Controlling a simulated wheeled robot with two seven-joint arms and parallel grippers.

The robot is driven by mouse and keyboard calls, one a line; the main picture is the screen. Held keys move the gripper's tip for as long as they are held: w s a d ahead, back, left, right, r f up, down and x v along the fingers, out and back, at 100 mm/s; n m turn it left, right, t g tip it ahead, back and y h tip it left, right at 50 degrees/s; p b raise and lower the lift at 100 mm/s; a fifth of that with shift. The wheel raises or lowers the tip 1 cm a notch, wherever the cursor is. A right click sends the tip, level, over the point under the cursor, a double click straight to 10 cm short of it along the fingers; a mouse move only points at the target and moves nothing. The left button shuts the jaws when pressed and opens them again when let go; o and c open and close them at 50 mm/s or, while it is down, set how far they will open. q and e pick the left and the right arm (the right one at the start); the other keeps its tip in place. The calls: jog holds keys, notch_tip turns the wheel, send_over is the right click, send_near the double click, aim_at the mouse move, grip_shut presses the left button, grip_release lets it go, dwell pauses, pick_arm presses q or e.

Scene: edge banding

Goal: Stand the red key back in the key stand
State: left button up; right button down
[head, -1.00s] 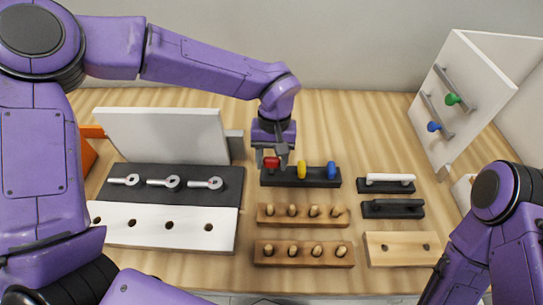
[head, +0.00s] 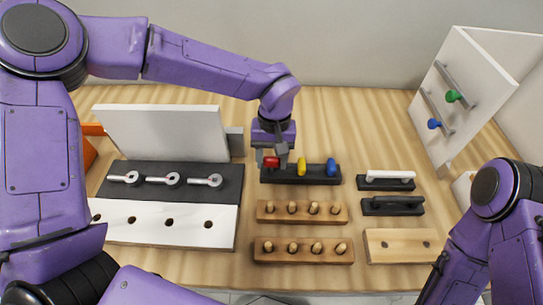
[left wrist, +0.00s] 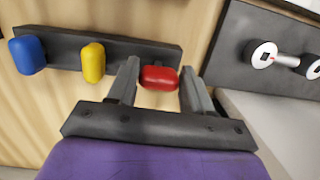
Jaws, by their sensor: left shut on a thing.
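The key stand (head: 318,178) is a long dark block at the middle of the table. A yellow key (head: 302,167) and a blue key (head: 332,168) stand upright in it. My left gripper (head: 271,160) is shut on the head of the red key (head: 270,162), over the stand's left end. In the left wrist view the red key (left wrist: 160,77) sits between the two fingers, in line with the yellow key (left wrist: 93,62) and blue key (left wrist: 28,55). The red key's lower part is hidden, so I cannot tell how deep it sits. My right gripper is out of view.
Left of the stand is a black panel (head: 172,193) with several metal fittings, beside a white holed strip (head: 165,225). Two wooden peg blocks (head: 302,212) lie in front. White and black handles (head: 390,176) lie to the right. A white drawer unit (head: 460,95) stands back right.

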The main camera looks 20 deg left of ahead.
pick_arm(q)
jog(key=shift+f, duration=0.6)
dwell(0.5)
jog(key=o, duration=1.2)
jog(key=shift+r, duration=0.15)
notch_tip(320, 180, up, 5)
jog(key=p, duration=0.6)
